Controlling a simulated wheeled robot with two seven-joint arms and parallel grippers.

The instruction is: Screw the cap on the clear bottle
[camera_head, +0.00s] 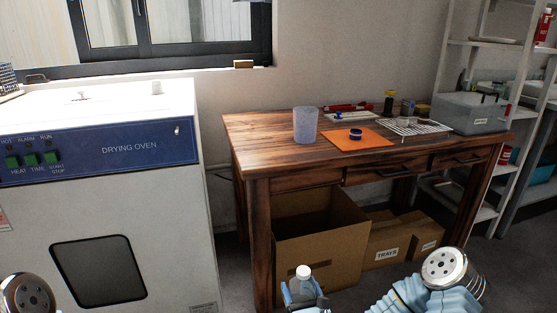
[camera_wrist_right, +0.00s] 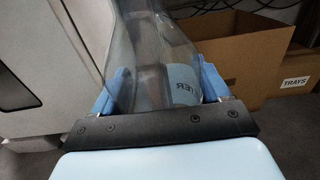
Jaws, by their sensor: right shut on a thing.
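A clear bottle (camera_head: 304,285) is held upright in front of the table, low in the head view. Its top end (camera_head: 303,271) looks white and cap-like; how it is seated is too small to tell. In the right wrist view, the see-through wall of the bottle (camera_wrist_right: 150,45) with a pale blue label stands between the two fingers. My right gripper (camera_wrist_right: 160,90) is shut on the bottle; its light blue fingers also show in the head view around the bottle's lower part. My left gripper is not in view.
A wooden table (camera_head: 262,150) holds a tall translucent container (camera_head: 305,125), an orange mat (camera_head: 372,143) with a small dark blue round item (camera_head: 355,134), and a wire rack (camera_head: 418,127). A drying oven (camera_head: 110,190) stands left. Cardboard boxes (camera_head: 315,245) fill the space under the table.

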